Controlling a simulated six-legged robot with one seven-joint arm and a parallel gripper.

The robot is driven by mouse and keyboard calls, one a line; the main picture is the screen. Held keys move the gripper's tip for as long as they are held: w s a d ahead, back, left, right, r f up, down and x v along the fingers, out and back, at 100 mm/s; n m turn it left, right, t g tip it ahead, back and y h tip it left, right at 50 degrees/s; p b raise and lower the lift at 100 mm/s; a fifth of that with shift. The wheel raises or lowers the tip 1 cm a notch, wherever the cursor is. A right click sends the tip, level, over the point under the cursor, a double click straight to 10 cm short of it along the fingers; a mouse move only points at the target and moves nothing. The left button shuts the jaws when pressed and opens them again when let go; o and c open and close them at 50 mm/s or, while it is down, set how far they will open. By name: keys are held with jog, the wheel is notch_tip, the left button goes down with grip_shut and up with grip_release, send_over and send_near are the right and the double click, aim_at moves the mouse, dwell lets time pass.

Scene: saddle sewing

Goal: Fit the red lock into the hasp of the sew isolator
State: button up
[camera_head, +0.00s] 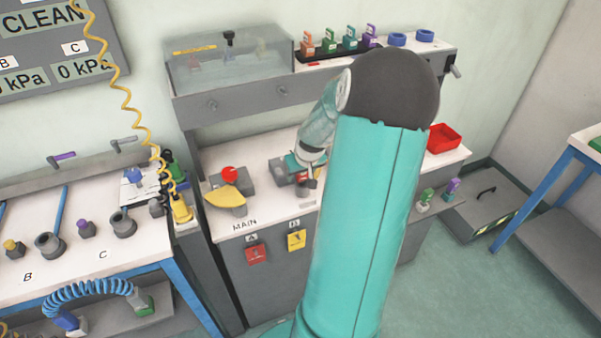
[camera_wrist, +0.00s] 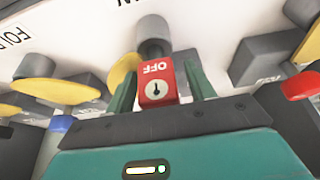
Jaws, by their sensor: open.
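In the wrist view a red block (camera_wrist: 157,83) marked "OFF", with a keyhole on its face, sits between the two fingers of my gripper (camera_wrist: 161,73). I take it to be the red lock. My fingers stand on either side of it, open, with a visible gap at the right one. A grey round post (camera_wrist: 153,32) is just behind it; I cannot tell whether they touch or whether a shackle passes through a hasp. In the head view my gripper (camera_head: 304,172) is low over the bench, largely hidden by my arm. I cannot pick out the sew isolator with certainty.
A red knob (camera_head: 229,174) and a yellow handle (camera_head: 224,196) stand left of my gripper. Red (camera_head: 256,254) and yellow (camera_head: 296,240) tags hang on the bench front. Several coloured padlocks (camera_head: 330,45) stand on the upper shelf. A red tray (camera_head: 443,138) is at right.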

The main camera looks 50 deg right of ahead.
jog(key=shift+s+f, duration=0.15)
jog(key=shift+s, duration=0.1)
jog(key=v, duration=1.4)
jog(key=shift+w, duration=0.35)
jog(key=shift+d, duration=0.1)
